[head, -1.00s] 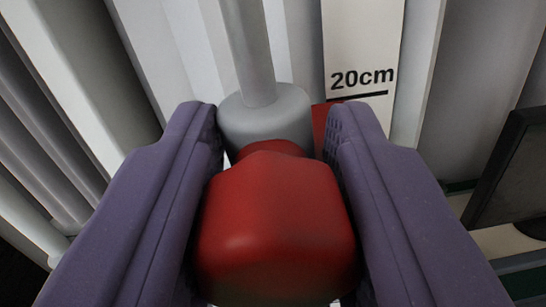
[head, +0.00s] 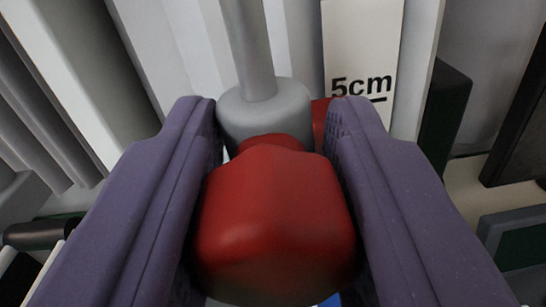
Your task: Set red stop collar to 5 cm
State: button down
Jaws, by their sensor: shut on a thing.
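My gripper (head: 275,125) has two purple fingers shut on the red knob (head: 275,225) of the stop collar. The knob fills the space between the fingers. Behind it, the grey collar body (head: 264,112) sits around a vertical grey rod (head: 248,45). A red piece (head: 319,122) of the collar shows to the right of the body, beside the white scale strip (head: 362,45). The scale reads "5cm" with a black line under it. The red piece is roughly level with that line in the picture. The finger ends hide part of the strip just below the line.
Pale vertical panels (head: 75,75) stand behind the rod on the left. A dark-green and black upright piece (head: 445,110) stands right of the scale. A grey and green block (head: 515,235) lies at the lower right. A dark cylinder (head: 35,233) lies at the lower left.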

jog(key=c, duration=0.7)
grip_release()
jog(key=shift+c, duration=0.2)
jog(key=s, duration=0.8)
jog(key=shift+a, duration=0.2)
jog(key=shift+w, duration=0.1)
notch_tip(320, 180, up, 22)
jog(key=n+g+y+b, duration=0.1)
jog(key=n+b, duration=0.1)
jog(key=b, duration=0.7)
send_over(275, 284)
jog(key=s+a, duration=0.1)
jog(key=s, duration=0.5)
jog(key=s+r+b, duration=0.2)
jog(key=s+r, duration=0.5)
jog(key=s, duration=0.3)
jog(key=s+d+r+g+b, duration=0.1)
jog(key=s+r+b, duration=0.1)
jog(key=s+r, duration=0.6)
jog(key=shift+s+r+g+b, duration=0.15)
jog(key=shift+s+g+b, duration=0.15)
jog(key=shift+s, duration=0.95)
